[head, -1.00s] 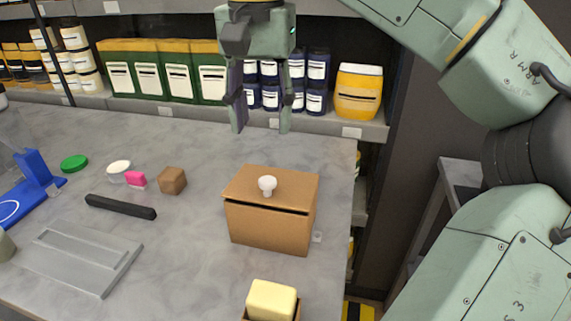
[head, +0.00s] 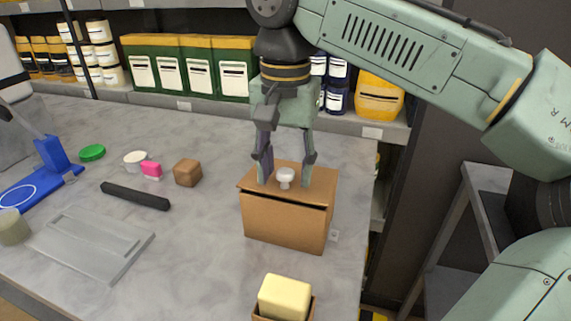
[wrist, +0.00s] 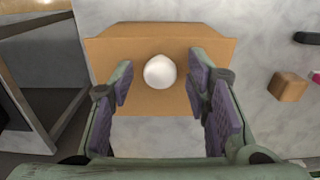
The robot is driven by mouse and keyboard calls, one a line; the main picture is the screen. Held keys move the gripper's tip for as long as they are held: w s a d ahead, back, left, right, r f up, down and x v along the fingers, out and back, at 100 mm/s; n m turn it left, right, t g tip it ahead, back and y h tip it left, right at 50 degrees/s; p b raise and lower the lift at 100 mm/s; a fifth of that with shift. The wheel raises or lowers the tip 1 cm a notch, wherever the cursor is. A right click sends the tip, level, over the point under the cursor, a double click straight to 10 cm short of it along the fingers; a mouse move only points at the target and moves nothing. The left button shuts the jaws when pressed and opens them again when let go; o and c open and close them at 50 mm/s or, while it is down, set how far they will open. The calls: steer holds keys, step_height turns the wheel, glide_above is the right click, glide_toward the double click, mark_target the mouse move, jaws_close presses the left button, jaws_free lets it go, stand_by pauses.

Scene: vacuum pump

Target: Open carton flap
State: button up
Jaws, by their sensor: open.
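The brown carton (head: 285,222) stands on the grey table at right of centre. Its top flap (head: 319,180) lies nearly flat, with a dark gap along the front edge. A white knob (head: 285,176) sits on the flap. My gripper (head: 284,182) is open, pointing down, with one finger on each side of the knob. In the wrist view the knob (wrist: 160,72) lies between the open fingers, apart from both, and the flap (wrist: 160,36) fills the area behind it. Whether the fingertips touch the flap I cannot tell.
A yellow block (head: 284,296) in a small brown box is in front of the carton. A small brown cube (head: 187,172), a black bar (head: 135,196) and a grey tray (head: 92,243) lie to the left. Shelves with containers stand behind. The table's right edge is close to the carton.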

steer(key=shift+c, duration=0.4)
jaws_close()
stand_by(0.5)
